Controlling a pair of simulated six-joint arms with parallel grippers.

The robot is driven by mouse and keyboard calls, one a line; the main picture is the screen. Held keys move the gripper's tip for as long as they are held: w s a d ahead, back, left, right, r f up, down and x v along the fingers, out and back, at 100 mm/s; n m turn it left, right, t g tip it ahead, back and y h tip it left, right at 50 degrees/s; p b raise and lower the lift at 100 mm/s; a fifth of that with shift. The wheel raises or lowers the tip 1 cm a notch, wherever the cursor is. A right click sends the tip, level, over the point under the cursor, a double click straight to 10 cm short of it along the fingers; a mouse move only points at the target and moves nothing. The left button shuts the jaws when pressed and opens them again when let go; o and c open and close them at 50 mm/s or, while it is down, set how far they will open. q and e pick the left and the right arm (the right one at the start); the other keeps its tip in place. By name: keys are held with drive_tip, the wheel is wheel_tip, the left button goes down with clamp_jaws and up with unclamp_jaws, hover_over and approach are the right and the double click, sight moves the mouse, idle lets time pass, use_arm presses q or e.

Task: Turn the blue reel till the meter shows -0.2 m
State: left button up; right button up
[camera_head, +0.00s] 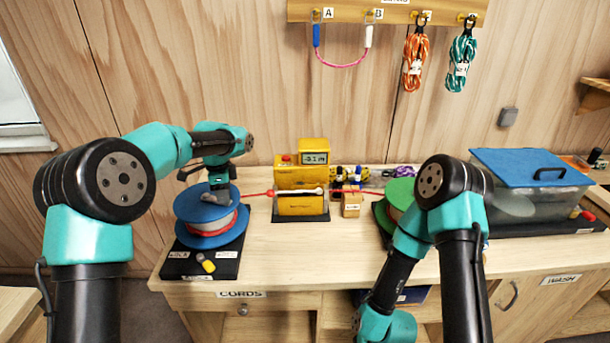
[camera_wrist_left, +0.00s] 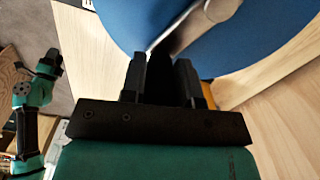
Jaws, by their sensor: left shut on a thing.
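The blue reel (camera_head: 215,240) stands on a black base at the left of the bench, with red cord on it. My left gripper (camera_head: 217,188) is above the reel, shut on its grey crank (camera_head: 215,197). In the left wrist view, the jaws (camera_wrist_left: 162,68) close on the grey crank (camera_wrist_left: 190,28) over the blue disc (camera_wrist_left: 260,40). The yellow meter (camera_head: 313,152) has a small display that appears to read -3.1 m. The red cord (camera_head: 258,193) runs from the reel into the yellow box (camera_head: 300,206) below the display. My right gripper is out of view.
A green reel (camera_head: 400,192) stands right of the yellow box, partly hidden by my right arm. A clear bin with a blue lid (camera_head: 530,166) is at the right. A yellow-tipped knob (camera_head: 208,266) is on the blue reel's base. Coiled cords hang on the wall rack (camera_head: 390,14).

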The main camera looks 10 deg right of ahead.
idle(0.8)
use_arm(q)
drive_tip(key=shift+w+d, duration=0.25)
drive_tip(key=shift+w, duration=0.35)
drive_tip(key=shift+w+d, duration=0.1)
drive_tip(key=shift+w, duration=0.75)
idle(0.6)
drive_tip(key=shift+w, duration=0.35)
drive_tip(key=shift+w+a, duration=0.2)
drive_tip(key=shift+w, duration=0.85)
idle(0.5)
